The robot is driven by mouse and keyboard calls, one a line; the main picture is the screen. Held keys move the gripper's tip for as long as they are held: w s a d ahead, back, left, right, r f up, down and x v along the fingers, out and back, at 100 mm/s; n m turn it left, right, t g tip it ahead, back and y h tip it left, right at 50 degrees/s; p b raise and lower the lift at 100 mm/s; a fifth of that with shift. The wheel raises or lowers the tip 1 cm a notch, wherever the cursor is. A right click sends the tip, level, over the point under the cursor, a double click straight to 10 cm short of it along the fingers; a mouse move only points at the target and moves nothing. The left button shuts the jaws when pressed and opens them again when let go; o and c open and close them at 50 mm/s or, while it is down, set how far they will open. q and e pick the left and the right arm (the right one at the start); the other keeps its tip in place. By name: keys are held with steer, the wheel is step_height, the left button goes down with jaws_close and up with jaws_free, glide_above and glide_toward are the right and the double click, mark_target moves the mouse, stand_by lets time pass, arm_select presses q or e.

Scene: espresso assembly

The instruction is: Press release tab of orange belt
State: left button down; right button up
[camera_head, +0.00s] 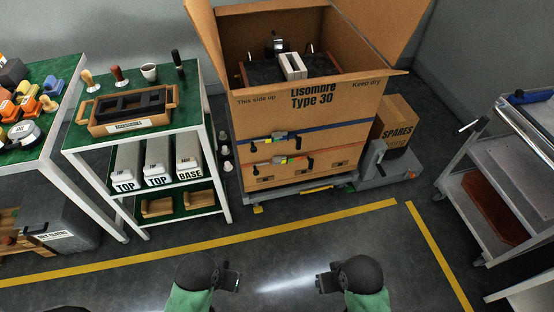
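The orange belt (262,163) runs around the lower part of the large cardboard box (312,108). Its buckle (279,160), with a yellowish part, sits on the box front; the release tab is too small to make out. A blue belt (250,140) with a similar buckle (280,136) runs above it. My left gripper (232,281) and my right gripper (322,283) are low in the head view, in front of the box and well apart from it. They face each other across a gap. I cannot tell whether their fingers are open or shut.
The open-topped box stands on a grey pallet truck (382,176), beside a SPARES box (396,125). A shelf rack (140,150) stands left and a metal cart (500,185) right. Yellow lines (180,245) mark the floor; the floor before the box is clear.

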steer(key=shift+d, duration=0.2)
steer(key=shift+a, duration=0.3)
stand_by(0.4)
steer(key=shift+d, duration=0.15)
steer(key=shift+d, duration=0.15)
jaws_close()
steer(key=shift+a, duration=0.3)
steer(key=shift+s+d+f, duration=0.1)
steer(key=shift+d, duration=0.2)
stand_by(0.5)
steer(key=shift+a, duration=0.3)
